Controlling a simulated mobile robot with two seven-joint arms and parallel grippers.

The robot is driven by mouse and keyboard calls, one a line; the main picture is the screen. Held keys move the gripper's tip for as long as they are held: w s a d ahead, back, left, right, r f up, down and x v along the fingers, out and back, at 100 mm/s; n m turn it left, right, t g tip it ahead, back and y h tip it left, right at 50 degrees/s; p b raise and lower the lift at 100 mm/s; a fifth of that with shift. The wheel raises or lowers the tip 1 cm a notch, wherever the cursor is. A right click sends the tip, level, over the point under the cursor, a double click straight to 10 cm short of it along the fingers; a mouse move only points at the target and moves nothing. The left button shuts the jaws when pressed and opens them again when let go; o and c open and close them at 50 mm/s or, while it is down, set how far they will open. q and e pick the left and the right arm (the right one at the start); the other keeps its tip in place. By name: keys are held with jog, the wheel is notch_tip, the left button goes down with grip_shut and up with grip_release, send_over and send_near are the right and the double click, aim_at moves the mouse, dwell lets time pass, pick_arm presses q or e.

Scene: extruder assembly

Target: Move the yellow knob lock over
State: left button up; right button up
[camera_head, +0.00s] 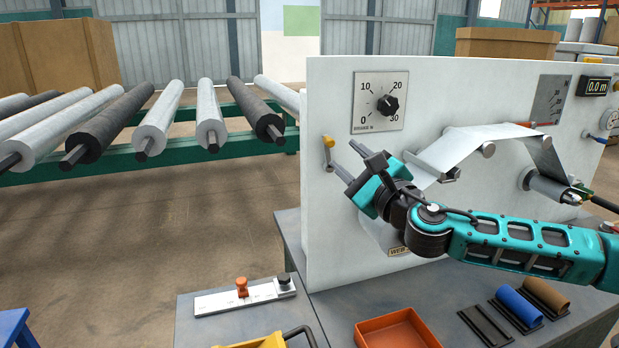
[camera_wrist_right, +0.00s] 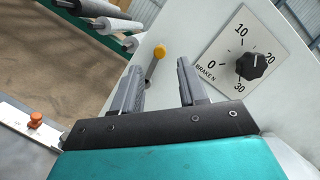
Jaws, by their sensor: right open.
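The yellow knob lock (camera_head: 328,142) is a small lever with a yellow knob at the left edge of the white machine panel (camera_head: 330,215). In the head view the knob is at the top of its short metal lever. It also shows in the right wrist view (camera_wrist_right: 159,51), just beyond the fingers and between them. My right gripper (camera_head: 354,163) is open and empty, its fingers pointing at the lever from the right. In the wrist view the fingers (camera_wrist_right: 160,83) stand apart with a gap to the knob. My left gripper is out of view.
A brake dial (camera_head: 388,104) sits on the panel right of the lever. A web strip (camera_head: 470,147) runs over rollers farther right. Below are an orange tray (camera_head: 397,330) and a slide bar with an orange knob (camera_head: 242,287). A roller rack (camera_head: 220,150) stands behind left.

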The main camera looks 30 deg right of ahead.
aim_at(332, 144)
jog(key=w+p, duration=0.1)
jog(key=w, duration=0.1)
jog(key=w+r, duration=0.1)
jog(key=w, duration=0.2)
jog(key=shift+w+d+r+p, duration=0.1)
jog(key=shift+w+r+p, duration=0.1)
jog(key=shift+p, duration=0.15)
jog(key=shift+s+f, duration=0.1)
jog(key=shift+f, duration=0.1)
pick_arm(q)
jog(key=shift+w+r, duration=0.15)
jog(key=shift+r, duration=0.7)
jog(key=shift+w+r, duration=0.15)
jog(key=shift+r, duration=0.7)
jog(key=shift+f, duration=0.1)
pick_arm(e)
jog(key=c, duration=0.7)
